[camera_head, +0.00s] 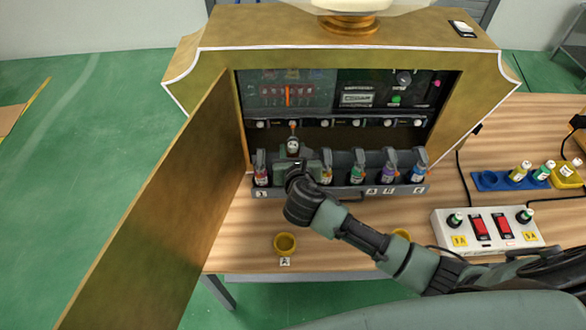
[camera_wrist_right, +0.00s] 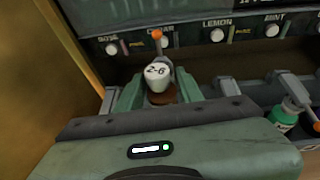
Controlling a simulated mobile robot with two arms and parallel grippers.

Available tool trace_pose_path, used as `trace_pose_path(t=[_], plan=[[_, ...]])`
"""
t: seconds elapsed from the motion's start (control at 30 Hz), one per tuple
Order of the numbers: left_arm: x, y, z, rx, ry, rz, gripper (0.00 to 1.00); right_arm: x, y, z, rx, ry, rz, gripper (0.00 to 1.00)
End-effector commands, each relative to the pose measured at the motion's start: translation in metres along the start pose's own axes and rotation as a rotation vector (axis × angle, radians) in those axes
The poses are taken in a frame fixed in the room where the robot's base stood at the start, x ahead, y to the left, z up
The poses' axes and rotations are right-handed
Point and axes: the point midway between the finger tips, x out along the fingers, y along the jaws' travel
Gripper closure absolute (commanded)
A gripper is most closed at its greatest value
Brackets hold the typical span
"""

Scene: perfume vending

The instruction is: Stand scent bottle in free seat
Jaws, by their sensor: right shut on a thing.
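My right gripper (camera_head: 294,160) is shut on a scent bottle (camera_head: 293,146) with a white top and an orange tip. In the right wrist view the held bottle (camera_wrist_right: 158,76) stands roughly upright between the fingers, below the CEDAR label (camera_wrist_right: 160,29). The bottle rack (camera_head: 345,191) runs across the open cabinet. It holds a red bottle (camera_head: 261,174), a yellow one (camera_head: 327,175), a green one (camera_head: 357,172), a purple one (camera_head: 388,173) and a blue-topped one (camera_head: 419,170). My gripper covers the place between red and yellow; I cannot tell whether the held bottle touches the rack.
The open cabinet door (camera_head: 150,215) stands close on the left. A row of nozzles (camera_head: 325,123) hangs above the rack.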

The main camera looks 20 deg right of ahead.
Motion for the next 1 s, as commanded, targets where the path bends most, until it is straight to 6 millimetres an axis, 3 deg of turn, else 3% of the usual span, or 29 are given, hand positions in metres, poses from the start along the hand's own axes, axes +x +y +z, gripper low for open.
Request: trace_pose_path(t=[0.1,0.53,1.0], plan=[[0.002,-0.005,0.004,-0.002,-0.007,-0.006,1.00,0.009,0.000,-0.024,-0.003,0.001,-0.001,1.00],[0.007,-0.005,0.005,-0.003,-0.007,-0.007,1.00,0.028,0.000,-0.069,-0.002,0.000,-0.001,1.00],[0.009,-0.002,0.004,-0.001,-0.005,-0.003,1.00,0.032,0.000,-0.076,-0.001,-0.002,0.000,1.00]])
